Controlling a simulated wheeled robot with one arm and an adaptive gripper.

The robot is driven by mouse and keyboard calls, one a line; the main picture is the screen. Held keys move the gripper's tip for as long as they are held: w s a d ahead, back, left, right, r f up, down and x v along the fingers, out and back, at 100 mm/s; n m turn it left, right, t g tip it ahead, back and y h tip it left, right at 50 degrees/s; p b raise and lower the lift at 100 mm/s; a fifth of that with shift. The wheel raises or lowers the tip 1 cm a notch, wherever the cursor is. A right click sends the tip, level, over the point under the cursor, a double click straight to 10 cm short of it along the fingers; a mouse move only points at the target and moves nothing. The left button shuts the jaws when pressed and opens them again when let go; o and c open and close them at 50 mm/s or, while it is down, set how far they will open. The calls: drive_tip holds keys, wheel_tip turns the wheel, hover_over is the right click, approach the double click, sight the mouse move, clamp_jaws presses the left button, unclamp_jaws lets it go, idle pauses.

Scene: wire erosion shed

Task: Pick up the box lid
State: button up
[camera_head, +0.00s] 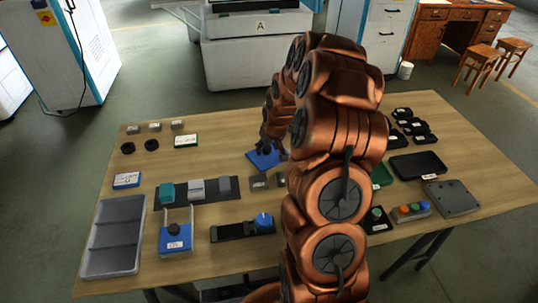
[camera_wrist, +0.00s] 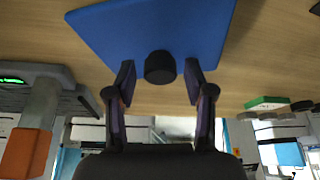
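The box lid is a flat blue plate (camera_head: 262,160) lying on the wooden table near its middle. In the wrist view the blue plate (camera_wrist: 150,25) fills the upper part, with a short black round knob (camera_wrist: 160,67) on it. My gripper (camera_head: 275,151) is at the lid in the head view, partly hidden by my arm. In the wrist view my gripper (camera_wrist: 160,80) is open, with one finger on each side of the knob and a visible gap on both sides.
A blue item with a black knob (camera_head: 175,240), a grey compartment tray (camera_head: 115,236) and a dark mat with small blocks (camera_head: 222,187) lie left. Black trays (camera_head: 418,165) and a button box (camera_head: 411,211) lie right. Bare table surrounds the lid's far side.

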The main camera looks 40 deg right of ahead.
clamp_jaws()
idle(0.3)
